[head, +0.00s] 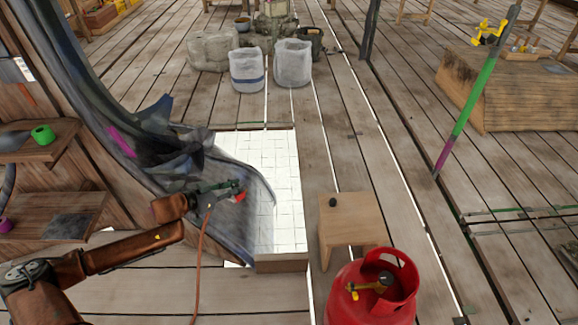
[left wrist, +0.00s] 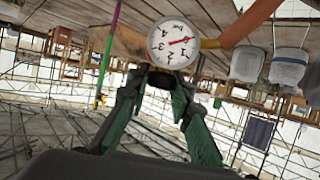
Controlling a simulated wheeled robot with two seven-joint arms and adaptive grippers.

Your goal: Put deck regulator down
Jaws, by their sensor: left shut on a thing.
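My left gripper (head: 238,188) is shut on the deck regulator (head: 240,197), which shows as a small red part at the fingertips. In the left wrist view the regulator's round white gauge (left wrist: 173,43) with a red needle sits just beyond the fingers (left wrist: 160,85). An orange hose (head: 199,258) hangs from it towards the floor. The gripper is in front of a dark draped sheet, over or beside a white tiled patch, left of a small wooden stool (head: 347,220). My right gripper is not in view.
A red gas cylinder (head: 370,300) stands at the bottom, in front of the stool. A small black object (head: 333,202) is on the stool, whose top is otherwise clear. Wooden shelves (head: 45,140) are at left. Two pale buckets (head: 293,65) stand at the back.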

